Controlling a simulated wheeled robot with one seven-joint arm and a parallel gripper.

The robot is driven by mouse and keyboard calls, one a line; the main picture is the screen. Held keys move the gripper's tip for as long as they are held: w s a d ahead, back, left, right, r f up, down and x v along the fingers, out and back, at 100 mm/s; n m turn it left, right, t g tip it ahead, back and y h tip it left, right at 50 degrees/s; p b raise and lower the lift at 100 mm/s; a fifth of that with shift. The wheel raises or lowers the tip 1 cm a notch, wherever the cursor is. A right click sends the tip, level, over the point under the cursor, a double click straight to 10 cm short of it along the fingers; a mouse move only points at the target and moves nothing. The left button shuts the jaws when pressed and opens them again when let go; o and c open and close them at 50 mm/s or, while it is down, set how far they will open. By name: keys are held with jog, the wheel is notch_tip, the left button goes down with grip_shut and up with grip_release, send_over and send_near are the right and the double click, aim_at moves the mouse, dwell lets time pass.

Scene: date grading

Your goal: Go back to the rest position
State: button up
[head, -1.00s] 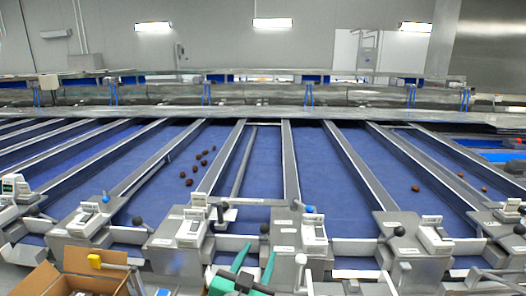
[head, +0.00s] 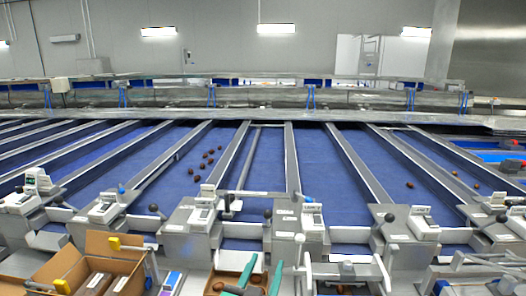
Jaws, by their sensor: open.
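Two green fingers at the bottom centre of the head view look like my gripper (head: 265,260). They are apart, with nothing seen held between their tips. The rest of my arm is below the picture edge. The fingers overlap an open cardboard box (head: 231,259) in which a few brown dates show; I cannot tell how high above it they are. A small group of dark dates (head: 209,160) lies on a blue belt (head: 180,205) left of centre, well beyond the gripper.
Grey weighing stations with levers (head: 300,225) line the near ends of the belts. A larger open cardboard box (head: 45,268) stands at the lower left. A grey metal frame (head: 345,270) stands just right of the fingers. Single dates (head: 410,184) lie on the right belts.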

jog(key=s+d+f+n+y, duration=0.2)
jog(key=s+f+n, duration=0.2)
jog(key=s+f, duration=0.5)
jog(key=s+d+f+n+y, duration=0.1)
jog(key=s+f+n+y, duration=0.15)
jog(key=s+f, duration=0.6)
jog(key=s+a+f+m, duration=0.1)
jog(key=s+f, duration=0.2)
jog(key=s, duration=0.9)
jog(key=s+a+f+m+g, duration=0.1)
jog(key=s+f, duration=0.3)
jog(key=s, duration=0.7)
jog(key=shift+s+a+f, duration=0.2)
jog(key=shift+s+a, duration=0.2)
jog(key=shift+a, duration=0.35)
jog(key=shift+m, duration=0.25)
